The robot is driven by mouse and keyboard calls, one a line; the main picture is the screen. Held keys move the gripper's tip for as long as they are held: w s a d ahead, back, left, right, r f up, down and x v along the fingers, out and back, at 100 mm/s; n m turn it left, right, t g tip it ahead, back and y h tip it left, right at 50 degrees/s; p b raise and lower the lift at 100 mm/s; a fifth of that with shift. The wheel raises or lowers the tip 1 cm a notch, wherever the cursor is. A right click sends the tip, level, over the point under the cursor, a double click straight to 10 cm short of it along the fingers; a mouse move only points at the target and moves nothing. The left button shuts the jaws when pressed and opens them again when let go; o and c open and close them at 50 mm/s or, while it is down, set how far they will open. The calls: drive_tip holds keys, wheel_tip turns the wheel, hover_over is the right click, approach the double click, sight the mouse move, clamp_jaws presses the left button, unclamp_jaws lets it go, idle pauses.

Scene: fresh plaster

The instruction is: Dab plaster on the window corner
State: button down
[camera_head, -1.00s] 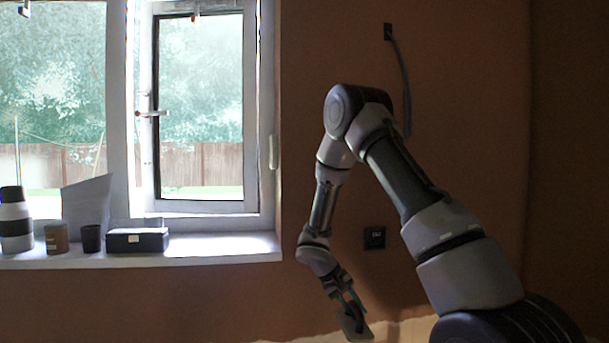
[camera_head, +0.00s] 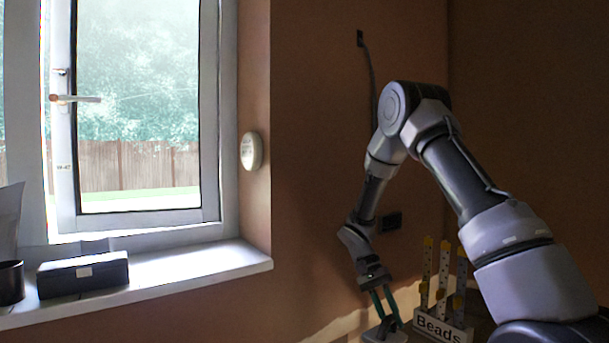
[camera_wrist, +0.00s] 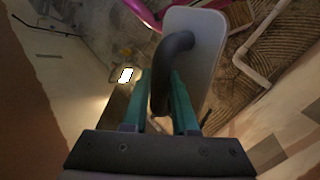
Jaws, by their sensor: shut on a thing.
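The window (camera_head: 140,110) stands at the left in the head view, its sash frame pale around the glass. Its sill (camera_head: 200,262) ends at a corner where the brown wall begins. My gripper (camera_head: 384,304) hangs low, right of the sill and apart from the window. It is shut on the dark curved handle of a trowel (camera_wrist: 170,48). The trowel's flat grey plate (camera_wrist: 207,60) shows in the wrist view. In the head view the trowel (camera_head: 386,333) is small and low. I cannot tell whether plaster is on it.
A rack marked "Beads" (camera_head: 440,330) with yellow-tipped perforated strips stands beside my gripper at the right. A dark box (camera_head: 84,275) and a dark cup (camera_head: 11,283) stand on the sill. A pale oval thing (camera_head: 251,150) is on the window reveal. A cable (camera_head: 371,80) hangs on the wall.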

drive_tip(key=s+a+r+m+y, duration=0.2)
drive_tip(key=a+r+m+y, duration=0.7)
drive_tip(key=a+r+y, duration=0.55)
drive_tip(key=w+a+r+m+t+y, duration=0.2)
drive_tip(key=w+a+r+t, duration=0.15)
drive_tip(key=r, duration=0.35)
drive_tip(key=w+a+r+m+t+y, duration=0.2)
drive_tip(key=w+r+t, duration=0.15)
drive_tip(key=r, duration=0.35)
drive_tip(key=w+a+r+m+t+y, duration=0.2)
drive_tip(key=r+t, duration=0.2)
drive_tip(key=r, duration=0.3)
drive_tip(key=shift+w+a, duration=0.45)
drive_tip(key=shift+w, duration=0.3)
drive_tip(key=shift+w+a, duration=0.5)
drive_tip(key=shift+w, duration=0.2)
drive_tip(key=shift+w+a, duration=0.45)
drive_tip(key=shift+w, duration=0.3)
drive_tip(key=shift+w+a, duration=0.3)
drive_tip(key=shift+w, duration=0.15)
drive_tip(key=shift+f, duration=6.1)
